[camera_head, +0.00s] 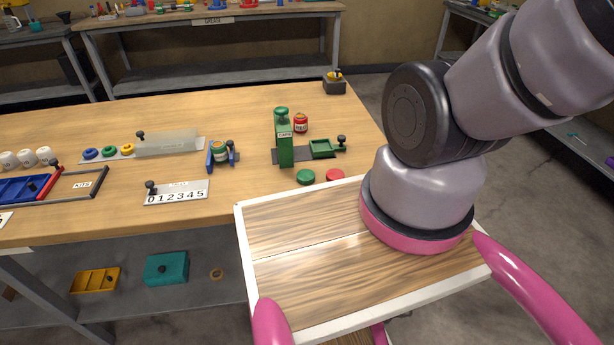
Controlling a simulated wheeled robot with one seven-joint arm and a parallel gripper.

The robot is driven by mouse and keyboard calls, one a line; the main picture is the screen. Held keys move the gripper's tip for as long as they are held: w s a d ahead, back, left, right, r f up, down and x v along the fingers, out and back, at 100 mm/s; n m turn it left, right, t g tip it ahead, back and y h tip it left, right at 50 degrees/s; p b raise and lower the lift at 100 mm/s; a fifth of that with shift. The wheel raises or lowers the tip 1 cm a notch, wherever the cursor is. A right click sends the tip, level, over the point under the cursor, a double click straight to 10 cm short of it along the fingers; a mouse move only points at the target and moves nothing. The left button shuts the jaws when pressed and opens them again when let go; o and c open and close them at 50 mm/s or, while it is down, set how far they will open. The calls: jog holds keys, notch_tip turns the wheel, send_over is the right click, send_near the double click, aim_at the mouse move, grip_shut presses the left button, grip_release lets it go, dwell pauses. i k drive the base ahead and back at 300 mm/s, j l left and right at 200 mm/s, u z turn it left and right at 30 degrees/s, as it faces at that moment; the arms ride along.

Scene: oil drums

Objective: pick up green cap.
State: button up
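A round green cap (306,177) lies flat on the wooden workbench (240,190), close to its front edge. A red cap (335,175) lies just to its right, with a small gap between them. Both are just beyond the far edge of my own wood-topped base, where my arm is mounted. My arm rises to the upper right and leaves the picture, so my gripper is not in view. Nothing is seen touching the green cap.
A blue clamp holds a green drum (220,150) to the left. A numbered plate (177,193) lies further left.

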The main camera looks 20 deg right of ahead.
aim_at(305, 177)
jog(key=k+l+u, duration=0.1)
jog(key=l, duration=0.3)
jog(key=k+l+u, duration=0.1)
jog(key=l, duration=0.3)
jog(key=k+l+u, duration=0.1)
jog(key=l, duration=0.3)
jog(key=k+l+u, duration=0.1)
jog(key=l, duration=0.25)
jog(key=k, duration=0.1)
